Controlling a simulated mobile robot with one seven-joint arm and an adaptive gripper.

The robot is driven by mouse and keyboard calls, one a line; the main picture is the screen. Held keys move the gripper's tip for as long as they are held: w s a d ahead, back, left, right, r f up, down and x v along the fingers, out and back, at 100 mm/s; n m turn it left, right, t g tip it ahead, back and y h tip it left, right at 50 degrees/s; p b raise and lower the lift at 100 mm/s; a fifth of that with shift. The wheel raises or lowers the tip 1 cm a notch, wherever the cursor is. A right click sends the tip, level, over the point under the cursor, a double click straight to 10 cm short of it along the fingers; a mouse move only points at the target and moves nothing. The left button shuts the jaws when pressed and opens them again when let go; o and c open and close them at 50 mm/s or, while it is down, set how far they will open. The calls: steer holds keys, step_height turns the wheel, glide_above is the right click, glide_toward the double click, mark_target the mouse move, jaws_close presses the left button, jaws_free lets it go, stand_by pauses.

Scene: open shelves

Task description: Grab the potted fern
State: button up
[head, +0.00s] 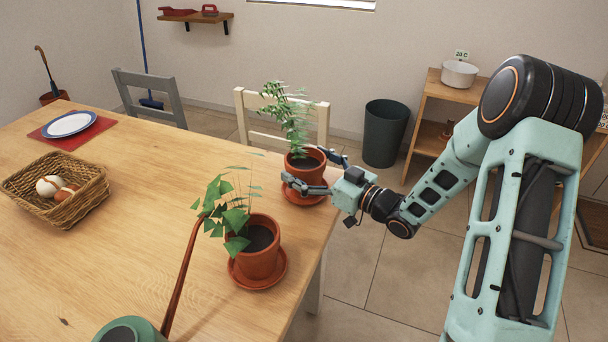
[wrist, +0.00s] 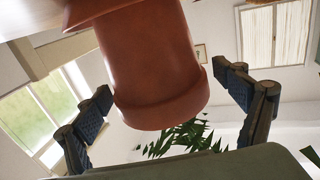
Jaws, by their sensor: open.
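The potted fern (head: 287,115) has feathery green fronds in a terracotta pot on a saucer, at the table's far right corner. My gripper (head: 304,168) reaches in from the right, open, with one finger on each side of that pot. In the wrist view the pot (wrist: 155,65) appears upside down between the fingers (wrist: 162,84), with some fronds below it. The fingertips are close to the pot's rim; I cannot tell whether they touch it. A second potted plant (head: 262,262) with broader leaves stands on its own saucer, nearer the front.
A green watering can (head: 131,331) with a long brown spout is at the front edge of view. A wicker basket (head: 88,212) with eggs and a plate (head: 69,124) are on the left. A white chair (head: 240,117) stands behind the fern. The table's middle is clear.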

steer(key=shift+w+a, duration=0.15)
steer(key=c, duration=1.8)
steer(key=shift+r, duration=0.1)
steer(key=shift+c, duration=0.4)
steer(key=shift+r, duration=0.1)
steer(key=shift+r, duration=0.65)
steer(key=s+r+p, duration=0.1)
steer(key=r, duration=0.1)
steer(key=s+r, duration=0.2)
steer(key=s+r+p, duration=0.1)
steer(key=r, duration=0.2)
steer(key=shift+s+d+r+p, duration=0.1)
steer(key=shift+s+d+p, duration=0.1)
steer(key=shift+p, duration=0.1)
steer(key=s+d+r+b, duration=0.1)
steer(key=s+r+b, duration=0.3)
steer(key=s, duration=0.5)
steer(key=shift+s+b, duration=0.2)
steer(key=shift+b, duration=1)
